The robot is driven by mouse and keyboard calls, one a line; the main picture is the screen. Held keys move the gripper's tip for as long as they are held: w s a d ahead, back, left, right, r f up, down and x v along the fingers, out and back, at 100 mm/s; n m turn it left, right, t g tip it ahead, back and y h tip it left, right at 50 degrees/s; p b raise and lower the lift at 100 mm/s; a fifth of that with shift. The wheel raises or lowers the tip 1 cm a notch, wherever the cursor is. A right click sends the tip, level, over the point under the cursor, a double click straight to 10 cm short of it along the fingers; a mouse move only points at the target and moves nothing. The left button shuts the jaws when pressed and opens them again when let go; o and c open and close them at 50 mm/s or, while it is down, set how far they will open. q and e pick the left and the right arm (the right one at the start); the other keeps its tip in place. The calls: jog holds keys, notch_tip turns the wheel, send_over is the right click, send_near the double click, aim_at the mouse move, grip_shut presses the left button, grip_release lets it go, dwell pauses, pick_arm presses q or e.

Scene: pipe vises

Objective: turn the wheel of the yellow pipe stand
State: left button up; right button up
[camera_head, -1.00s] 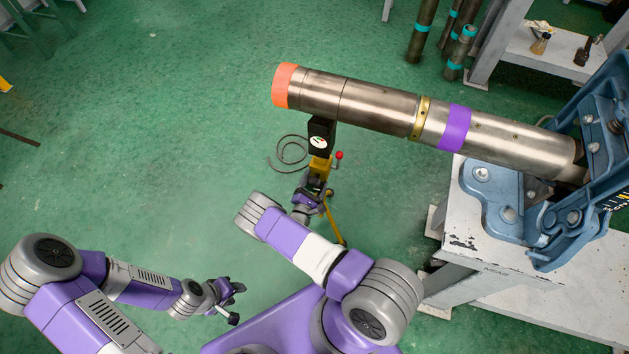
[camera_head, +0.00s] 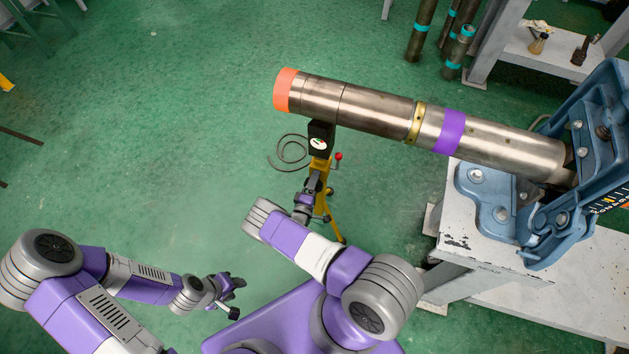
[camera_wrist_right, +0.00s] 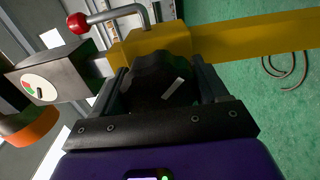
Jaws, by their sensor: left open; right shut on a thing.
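The yellow pipe stand (camera_head: 319,168) stands under the free end of the steel pipe (camera_head: 375,108), its black head with a round white gauge close below the pipe. It also shows in the right wrist view (camera_wrist_right: 158,42), with a red-balled bent lever (camera_wrist_right: 80,23). The stand's dark wheel (camera_wrist_right: 165,92) sits between the fingers of my right gripper (camera_wrist_right: 160,80), which is shut on it. In the head view my right gripper (camera_head: 312,186) is small and hides most of the wheel. My left gripper (camera_head: 231,281) is open and empty over the floor, at lower left.
The pipe has an orange end cap (camera_head: 284,90) and a purple band, and its other end meets a blue vise (camera_head: 495,200) on a white bench (camera_head: 455,240). A dark cable coil (camera_head: 289,151) lies behind the stand.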

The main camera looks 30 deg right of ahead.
jog(key=m+p, duration=0.1)
jog(key=m, duration=0.2)
jog(key=shift+m, duration=0.4)
jog(key=m+p, duration=0.1)
jog(key=m, duration=0.1)
jog(key=shift+s+m, duration=0.1)
jog(key=shift+m, duration=0.3)
jog(key=m, duration=0.3)
jog(key=shift+f+m+p, duration=0.1)
jog(key=shift+m+p, duration=0.2)
jog(key=shift+m, duration=1.8)
jog(key=shift+f, duration=0.1)
jog(key=o, duration=0.8)
jog(key=shift+o, duration=1.1)
